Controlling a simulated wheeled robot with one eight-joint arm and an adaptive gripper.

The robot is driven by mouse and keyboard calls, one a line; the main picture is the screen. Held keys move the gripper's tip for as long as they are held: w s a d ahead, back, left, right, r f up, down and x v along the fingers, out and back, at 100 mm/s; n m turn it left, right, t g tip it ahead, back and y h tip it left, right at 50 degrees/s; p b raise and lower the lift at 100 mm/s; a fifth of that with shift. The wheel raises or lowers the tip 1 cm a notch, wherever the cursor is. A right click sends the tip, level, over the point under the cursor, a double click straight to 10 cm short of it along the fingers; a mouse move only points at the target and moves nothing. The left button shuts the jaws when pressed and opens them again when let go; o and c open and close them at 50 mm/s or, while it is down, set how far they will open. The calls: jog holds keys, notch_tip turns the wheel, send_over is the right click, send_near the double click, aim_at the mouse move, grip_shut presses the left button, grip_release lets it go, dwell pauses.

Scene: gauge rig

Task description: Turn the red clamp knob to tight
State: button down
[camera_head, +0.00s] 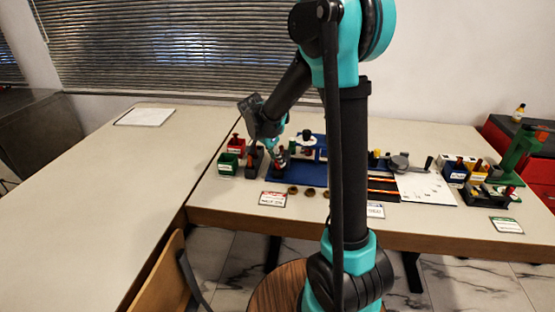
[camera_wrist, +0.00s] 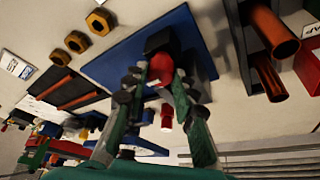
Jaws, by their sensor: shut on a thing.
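The red clamp knob (camera_wrist: 160,67) shows in the wrist view, on a dark block over a blue plate (camera_wrist: 120,62). My gripper (camera_wrist: 160,76) has one finger on each side of the knob and is shut on it. In the head view, my gripper (camera_head: 279,163) reaches down at the left end of the blue plate (camera_head: 312,179). The knob is too small and covered there to make out. I cannot tell how far the knob is turned.
A green bin (camera_head: 227,164) and a red block (camera_head: 236,145) stand just left of my gripper. Brass nuts (camera_wrist: 76,41) lie beside the plate. A label card (camera_head: 273,199) lies near the front edge. The left table (camera_head: 95,190) is mostly clear.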

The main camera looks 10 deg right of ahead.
dwell(0.5)
jog(key=c, duration=1.2)
grip_release()
jog(key=v, duration=1.2)
jog(key=shift+w, duration=0.1)
